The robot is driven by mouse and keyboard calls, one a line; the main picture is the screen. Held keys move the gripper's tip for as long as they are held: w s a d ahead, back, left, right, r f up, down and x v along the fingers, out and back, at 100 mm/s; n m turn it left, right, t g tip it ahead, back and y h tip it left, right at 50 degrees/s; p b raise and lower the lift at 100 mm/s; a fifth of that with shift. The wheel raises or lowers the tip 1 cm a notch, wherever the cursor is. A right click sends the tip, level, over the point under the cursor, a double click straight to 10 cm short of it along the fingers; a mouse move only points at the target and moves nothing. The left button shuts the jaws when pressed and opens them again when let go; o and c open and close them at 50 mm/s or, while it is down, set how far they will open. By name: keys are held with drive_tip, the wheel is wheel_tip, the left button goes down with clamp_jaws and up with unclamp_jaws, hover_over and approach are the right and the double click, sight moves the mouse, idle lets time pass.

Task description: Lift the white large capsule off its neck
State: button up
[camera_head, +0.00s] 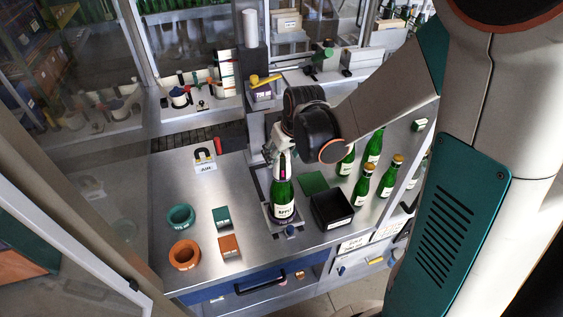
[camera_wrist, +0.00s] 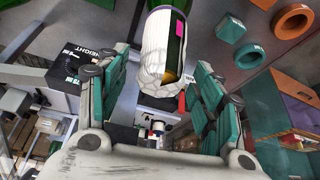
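The white large capsule (camera_wrist: 160,45) sits over the neck of a green bottle (camera_head: 283,210) standing upright on a round base at the work table. In the wrist view the capsule is wrinkled white, with a pink patch and a dark strip on one side. My gripper (camera_wrist: 163,62) is open, one finger on each side of the capsule's near end, with gaps visible between pads and capsule. In the head view my gripper (camera_head: 280,148) is right above the bottle and hides the capsule's top.
A black open bin (camera_head: 332,208) stands right of the bottle, beside a green pad (camera_head: 314,182). Several gold-topped green bottles (camera_head: 364,185) stand further right. Teal (camera_head: 181,217) and orange (camera_head: 185,254) rings lie at the left.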

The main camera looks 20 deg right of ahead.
drive_tip(key=c, duration=0.5)
drive_tip(key=shift+c, duration=0.2)
drive_tip(key=shift+r, duration=0.1)
wheel_tip(320, 180, up, 19)
drive_tip(key=shift+s+f+b, duration=0.1)
drive_tip(key=shift+f+b, duration=2)
drive_tip(key=shift+f, duration=0.2)
